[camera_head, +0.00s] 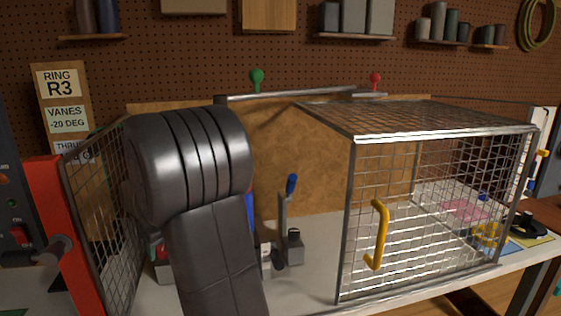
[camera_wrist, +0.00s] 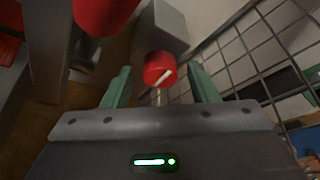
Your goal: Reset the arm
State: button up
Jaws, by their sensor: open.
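My gripper (camera_wrist: 161,82) shows in the wrist view with its two green fingers spread apart. A red round knob (camera_wrist: 158,66) with a white mark sits between or just beyond the fingertips, with no clear contact visible. A larger red rounded part (camera_wrist: 104,14) is at the top left of that view. In the head view my dark arm covers the left middle, and my gripper is hidden behind it.
A mesh cage (camera_head: 430,135) with a yellow handle (camera_head: 378,235) fills the right. Another mesh panel (camera_head: 100,220) and a red post (camera_head: 65,235) stand left of my arm. A blue-handled lever clamp (camera_head: 290,187) stands between arm and cage.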

jog(key=shift+w+n+g+y, duration=0.1)
jog(key=shift+n+g+y, duration=0.25)
jog(key=shift+n, duration=1.05)
jog(key=v, duration=1.3)
jog(key=shift+r, duration=0.4)
jog(key=shift+d, duration=0.15)
